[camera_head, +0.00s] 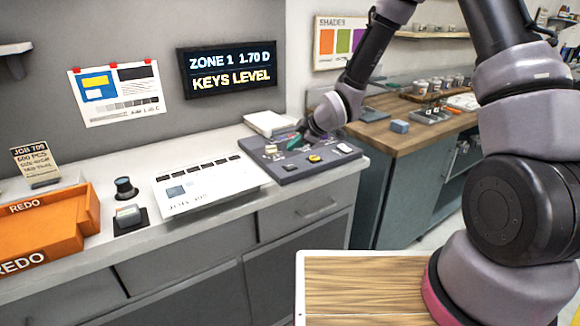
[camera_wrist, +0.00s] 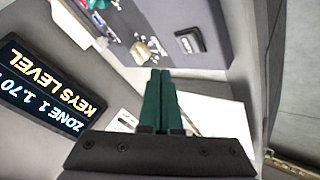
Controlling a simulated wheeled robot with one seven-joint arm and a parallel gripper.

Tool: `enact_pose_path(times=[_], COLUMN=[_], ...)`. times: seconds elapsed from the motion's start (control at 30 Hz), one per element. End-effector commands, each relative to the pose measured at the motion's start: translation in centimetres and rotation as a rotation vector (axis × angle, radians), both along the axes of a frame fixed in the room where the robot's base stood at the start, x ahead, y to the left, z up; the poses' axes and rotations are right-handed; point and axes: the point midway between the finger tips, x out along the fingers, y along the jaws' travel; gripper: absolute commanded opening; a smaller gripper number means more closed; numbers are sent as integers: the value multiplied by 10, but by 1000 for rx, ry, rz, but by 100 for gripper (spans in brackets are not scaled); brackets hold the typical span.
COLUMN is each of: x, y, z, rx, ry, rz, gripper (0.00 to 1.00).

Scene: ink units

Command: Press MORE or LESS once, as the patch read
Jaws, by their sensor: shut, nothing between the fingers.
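The dark key panel (camera_head: 318,167) lies on the counter, with a yellow key (camera_head: 314,158), a white key (camera_head: 344,148) and other small keys; I cannot read MORE or LESS on any. My gripper (camera_head: 294,142), with green fingers, is over the panel's left-back part; contact cannot be told. The wall display (camera_head: 230,68) reads "ZONE 1 1.70 D" and "KEYS LEVEL". A printed sheet (camera_head: 210,190) lies left of the panel.
A small black round device (camera_head: 125,188) and a black holder (camera_head: 130,219) stand left of the sheet. Orange REDO trays (camera_head: 40,225) are at far left. A pinned poster (camera_head: 118,103) hangs behind. A wooden-topped bench (camera_head: 400,135) stands at right.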

Motion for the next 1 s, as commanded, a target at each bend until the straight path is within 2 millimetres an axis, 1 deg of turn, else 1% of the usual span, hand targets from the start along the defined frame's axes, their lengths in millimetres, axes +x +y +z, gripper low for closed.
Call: enact_pose_path(times=[0.03, 0.1, 0.2, 0.33, 0.5, 1.0], x=[-1, -1, -1, 0, 0, 0], y=[0, 0, 0, 0, 0, 0], z=[-8, -17, -26, -34, -37, -37], rx=[-1, -1, -2, 0, -1, -1], ry=[3, 3, 1, 0, -1, -1], rz=[0, 1, 1, 0, -1, 1], gripper=[0, 0, 0, 0, 0, 0])
